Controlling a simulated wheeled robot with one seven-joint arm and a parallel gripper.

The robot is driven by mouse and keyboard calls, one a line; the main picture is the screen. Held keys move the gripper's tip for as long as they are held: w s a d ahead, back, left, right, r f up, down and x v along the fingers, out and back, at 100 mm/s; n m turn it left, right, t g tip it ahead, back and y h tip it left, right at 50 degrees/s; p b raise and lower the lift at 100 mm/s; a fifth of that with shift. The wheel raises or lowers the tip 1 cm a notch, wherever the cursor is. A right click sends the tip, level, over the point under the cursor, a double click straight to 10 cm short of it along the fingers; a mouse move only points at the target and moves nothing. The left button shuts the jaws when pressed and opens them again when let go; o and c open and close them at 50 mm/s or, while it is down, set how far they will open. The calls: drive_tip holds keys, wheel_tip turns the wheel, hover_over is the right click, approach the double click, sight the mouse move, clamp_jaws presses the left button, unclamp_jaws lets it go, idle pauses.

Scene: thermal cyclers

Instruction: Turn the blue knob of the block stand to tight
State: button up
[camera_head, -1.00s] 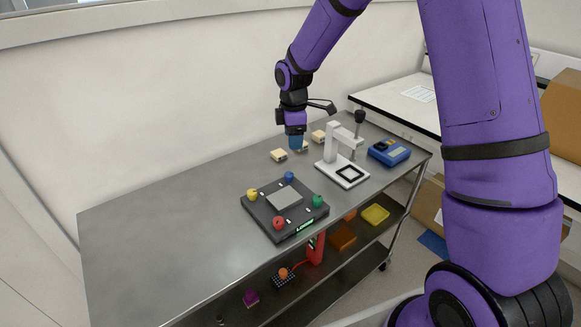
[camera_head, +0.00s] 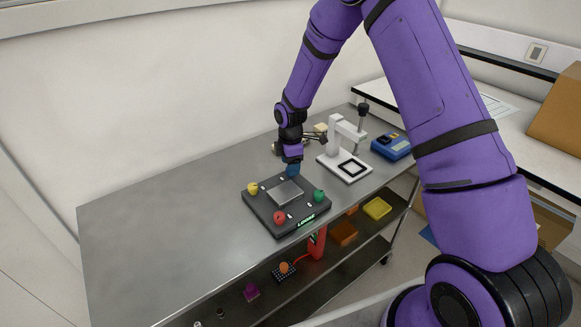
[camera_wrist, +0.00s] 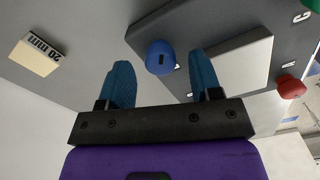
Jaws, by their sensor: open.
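The block stand (camera_head: 258,206) is a dark square base on the table with a light grey plate (camera_head: 284,191) on top and a coloured knob at each corner. The blue knob (camera_wrist: 160,57) shows in the wrist view between and just beyond my gripper's blue fingertips, with a dark mark on its face. In the head view my gripper (camera_head: 292,170) is over the stand's far corner and hides most of that knob. My gripper is open, its fingers (camera_wrist: 160,82) on either side of the knob's line, with no clear contact. A small lit label (camera_head: 307,220) shows on the stand's front edge; I cannot read it surely.
The yellow knob (camera_head: 253,188), red knob (camera_head: 279,217) and green knob (camera_head: 319,196) are on the other corners. A white stand (camera_head: 345,165) and a blue device (camera_head: 391,147) are to the right. The table's left is clear.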

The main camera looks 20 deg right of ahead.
drive_tip(key=shift+f, duration=0.75)
drive_tip(key=shift+c, duration=0.4)
drive_tip(key=c, duration=0.9)
drive_tip(key=shift+o, duration=0.2)
drive_tip(key=shift+m, duration=0.3)
